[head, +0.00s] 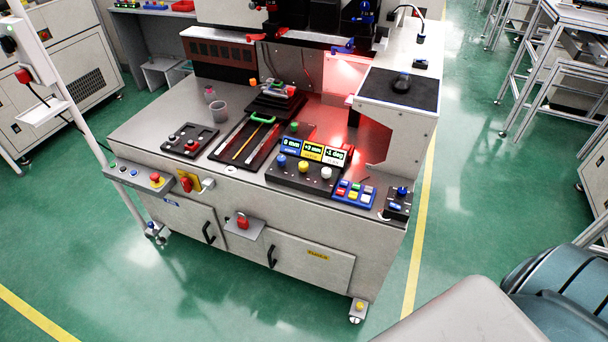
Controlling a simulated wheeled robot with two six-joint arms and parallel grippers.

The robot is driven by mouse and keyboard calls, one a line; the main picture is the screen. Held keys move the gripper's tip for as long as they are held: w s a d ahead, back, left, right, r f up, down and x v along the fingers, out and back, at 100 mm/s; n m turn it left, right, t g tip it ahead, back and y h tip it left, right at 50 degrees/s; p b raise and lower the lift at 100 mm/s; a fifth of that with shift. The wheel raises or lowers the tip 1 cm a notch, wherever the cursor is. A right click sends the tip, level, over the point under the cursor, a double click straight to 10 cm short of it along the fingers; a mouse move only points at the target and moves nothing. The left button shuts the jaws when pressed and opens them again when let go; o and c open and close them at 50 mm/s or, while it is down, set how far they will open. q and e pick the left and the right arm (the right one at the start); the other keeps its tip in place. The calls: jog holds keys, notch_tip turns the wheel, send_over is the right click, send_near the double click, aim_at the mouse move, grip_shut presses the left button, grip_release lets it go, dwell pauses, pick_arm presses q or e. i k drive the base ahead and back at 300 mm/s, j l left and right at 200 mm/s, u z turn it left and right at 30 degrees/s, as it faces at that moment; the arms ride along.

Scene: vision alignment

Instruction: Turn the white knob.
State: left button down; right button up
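The white knob (326,173) stands on the right of a black control box (296,182) at the front of the workbench. A yellow knob (304,166) and a blue knob (282,160) stand to its left on the same box. Behind the knobs are three small displays: a blue one (290,146) that appears to read 0 mm, a yellow one (312,151) that appears to read +2 mm, and a white one (334,156) that appears to read -1 deg. Neither gripper shows in the head view.
A keypad with coloured buttons (353,193) and a small black box with a blue knob (397,203) lie right of the control box. A black tool tray (222,153) lies left. A grey cup (219,111) stands farther left. Green floor is clear in front of the bench.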

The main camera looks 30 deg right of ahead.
aim_at(326, 172)
jog(key=i+j+z, duration=0.6)
jog(key=i+j, duration=0.15)
